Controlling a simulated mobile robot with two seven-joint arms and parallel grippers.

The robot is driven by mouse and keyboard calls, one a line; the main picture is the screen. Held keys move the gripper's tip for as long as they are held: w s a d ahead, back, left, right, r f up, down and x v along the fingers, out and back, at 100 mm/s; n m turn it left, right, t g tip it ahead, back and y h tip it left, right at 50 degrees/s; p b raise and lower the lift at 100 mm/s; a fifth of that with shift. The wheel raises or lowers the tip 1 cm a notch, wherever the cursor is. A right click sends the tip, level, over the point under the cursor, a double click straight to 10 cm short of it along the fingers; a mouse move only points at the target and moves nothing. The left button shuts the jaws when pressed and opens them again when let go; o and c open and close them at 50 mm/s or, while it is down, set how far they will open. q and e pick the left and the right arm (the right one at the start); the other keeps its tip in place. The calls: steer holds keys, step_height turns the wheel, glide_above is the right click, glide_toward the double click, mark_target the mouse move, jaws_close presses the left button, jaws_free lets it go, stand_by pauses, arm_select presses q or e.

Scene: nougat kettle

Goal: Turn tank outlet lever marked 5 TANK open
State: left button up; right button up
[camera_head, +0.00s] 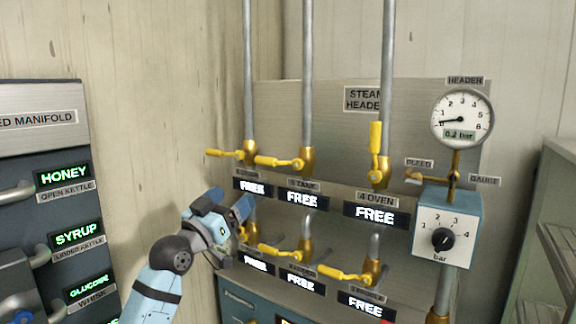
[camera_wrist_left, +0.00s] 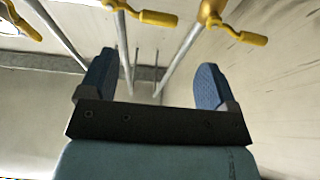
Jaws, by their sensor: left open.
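The label that appears to read TANK (camera_head: 303,184) is small and its number is blurred. Above it, the upper middle valve has a yellow lever (camera_head: 278,162) pointing left, crosswise to its vertical pipe. A display (camera_head: 302,199) below reads FREE. My left gripper (camera_head: 238,230) is open and empty, below and left of that lever, in front of the lower left valve and partly covering it. In the left wrist view its two blue fingers (camera_wrist_left: 154,88) stand apart, with yellow levers (camera_wrist_left: 155,18) beyond them near the top edge. I cannot tell which levers those are. My right gripper is not in view.
The upper left lever (camera_head: 225,153) points left; the 4 OVEN lever (camera_head: 375,138) stands upright. Lower levers (camera_head: 282,253) crowd close to my gripper. A pressure gauge (camera_head: 462,119) and a dial box (camera_head: 446,228) stand right, a feed manifold (camera_head: 38,135) left.

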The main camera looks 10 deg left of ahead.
mark_target(264, 160)
arm_select(q)
steer(key=p+x, duration=0.1)
steer(key=x, duration=0.3)
steer(key=r+p+x, duration=0.1)
steer(key=x, duration=0.9)
steer(key=shift+s+r+p, duration=0.15)
steer(key=shift+r+p, duration=0.2)
steer(key=shift+p, duration=0.05)
steer(key=c, duration=1.3)
steer(key=shift+a, duration=0.1)
